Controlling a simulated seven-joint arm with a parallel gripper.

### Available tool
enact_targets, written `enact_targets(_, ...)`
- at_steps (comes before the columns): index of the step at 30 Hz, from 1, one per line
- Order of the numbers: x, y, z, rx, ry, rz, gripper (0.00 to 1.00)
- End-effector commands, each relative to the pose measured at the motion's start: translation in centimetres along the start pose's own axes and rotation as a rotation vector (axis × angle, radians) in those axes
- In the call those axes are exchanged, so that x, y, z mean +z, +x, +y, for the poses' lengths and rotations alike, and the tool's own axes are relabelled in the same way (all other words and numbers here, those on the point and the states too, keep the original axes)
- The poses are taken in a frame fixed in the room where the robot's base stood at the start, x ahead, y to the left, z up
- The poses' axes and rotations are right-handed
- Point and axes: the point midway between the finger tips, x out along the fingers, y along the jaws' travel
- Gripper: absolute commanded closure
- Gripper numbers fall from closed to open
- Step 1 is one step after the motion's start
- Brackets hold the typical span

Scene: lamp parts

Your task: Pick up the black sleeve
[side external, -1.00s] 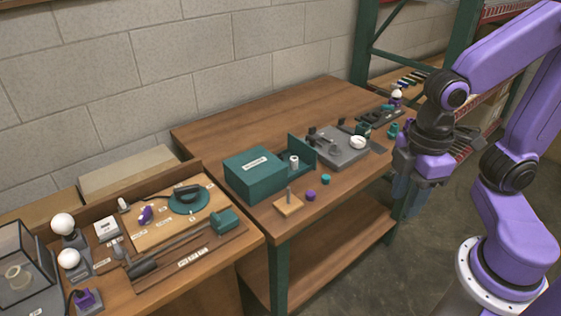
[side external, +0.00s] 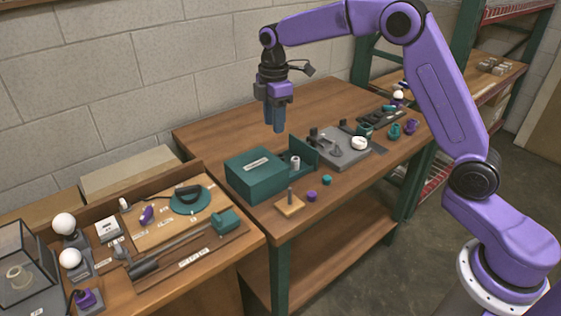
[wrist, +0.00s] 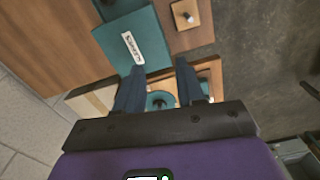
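My gripper (side external: 273,128) is open and empty, pointing down above the main table, behind the green box. In the wrist view its two blue fingers (wrist: 159,68) are apart with nothing between them. I cannot single out the black sleeve with certainty. A dark cylinder (side external: 145,267) lies on the left table at the end of a lamp rod; I cannot tell whether it is the sleeve. Small dark parts (side external: 313,131) also stand on the grey fixture (side external: 345,150), too small to identify. My gripper is well apart from all of these.
The green labelled box (side external: 252,175) stands at the front of the main table and shows in the wrist view (wrist: 132,45). A wooden block with a peg (side external: 289,205) and small purple (side external: 311,196) and teal (side external: 327,180) parts lie nearby. The table's back left (side external: 215,130) is clear.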

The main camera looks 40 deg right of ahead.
Motion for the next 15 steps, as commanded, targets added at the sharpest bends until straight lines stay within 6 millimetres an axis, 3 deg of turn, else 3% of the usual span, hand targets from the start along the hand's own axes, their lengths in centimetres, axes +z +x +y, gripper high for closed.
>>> enact_targets(1,0.8,0.7,1.8,-0.002,-0.007,-0.002,0.61)
enact_targets(6,4.1,2.4,6.5,-0.005,-0.055,-0.003,0.61)
enact_targets(10,6.5,3.5,8.8,-0.007,-0.083,-0.003,0.61)
enact_targets(15,8.2,4.3,10.1,-0.006,-0.105,-0.003,0.61)
